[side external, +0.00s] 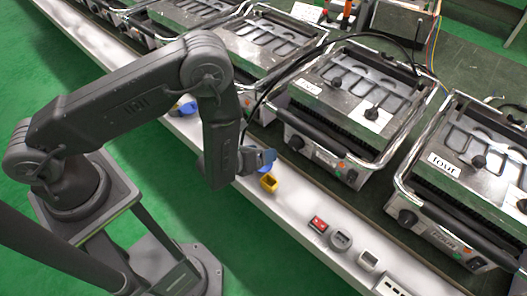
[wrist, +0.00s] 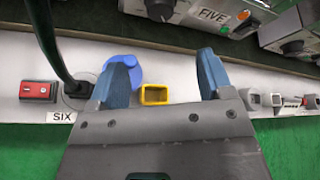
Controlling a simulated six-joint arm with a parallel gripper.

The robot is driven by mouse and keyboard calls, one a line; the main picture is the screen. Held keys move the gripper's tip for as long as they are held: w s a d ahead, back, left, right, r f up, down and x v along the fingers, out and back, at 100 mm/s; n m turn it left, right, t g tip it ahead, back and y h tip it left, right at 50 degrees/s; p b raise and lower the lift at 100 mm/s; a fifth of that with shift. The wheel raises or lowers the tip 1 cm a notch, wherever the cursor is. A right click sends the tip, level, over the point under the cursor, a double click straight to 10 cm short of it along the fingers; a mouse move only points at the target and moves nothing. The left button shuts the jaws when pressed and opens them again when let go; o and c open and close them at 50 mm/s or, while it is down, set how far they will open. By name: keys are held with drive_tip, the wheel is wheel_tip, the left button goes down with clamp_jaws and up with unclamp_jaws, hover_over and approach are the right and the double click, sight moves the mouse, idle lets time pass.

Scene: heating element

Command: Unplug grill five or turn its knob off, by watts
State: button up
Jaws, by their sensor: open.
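The middle grill (side external: 345,100) carries a FIVE label (wrist: 213,16) on its front in the wrist view. Its front has a dark left knob (side external: 297,142), an orange light and a dark right knob (side external: 351,176); I cannot read the knob settings. A yellow hollow square piece (side external: 269,182) is on the white bench strip below this grill. A round blue piece (wrist: 126,62) is beside it, partly behind my left finger. My gripper (wrist: 163,78) is open above the strip, its blue fingers either side of the yellow piece (wrist: 155,94), without visible contact.
A black plug (wrist: 78,88) with a cable sits by the SIX label (wrist: 60,117), beside a red switch (wrist: 38,92). Grill four (side external: 465,180) stands to the right. Another red switch (side external: 318,224) and sockets line the strip. Black cables hang near grill five.

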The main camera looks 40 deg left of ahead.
sight(293, 145)
drive_tip(key=w+f, duration=0.2)
drive_tip(key=w, duration=0.2)
drive_tip(key=w+d+f+m+y, duration=0.1)
drive_tip(key=w+f, duration=0.1)
drive_tip(key=w, duration=0.2)
drive_tip(key=w+d+f+m+y, duration=0.1)
drive_tip(key=w+f, duration=0.1)
drive_tip(key=w, duration=0.2)
drive_tip(key=shift+w+d+t, duration=0.2)
drive_tip(key=shift+w+t, duration=0.05)
drive_tip(key=shift+t, duration=0.15)
drive_tip(key=shift+c, duration=0.3)
drive_tip(key=c, duration=0.8)
drive_tip(key=shift+a+n+h, duration=0.15)
drive_tip(key=shift+n+h, duration=0.85)
drive_tip(key=shift+n, duration=0.3)
drive_tip(key=shift+c, duration=0.2)
drive_tip(key=o, duration=0.9)
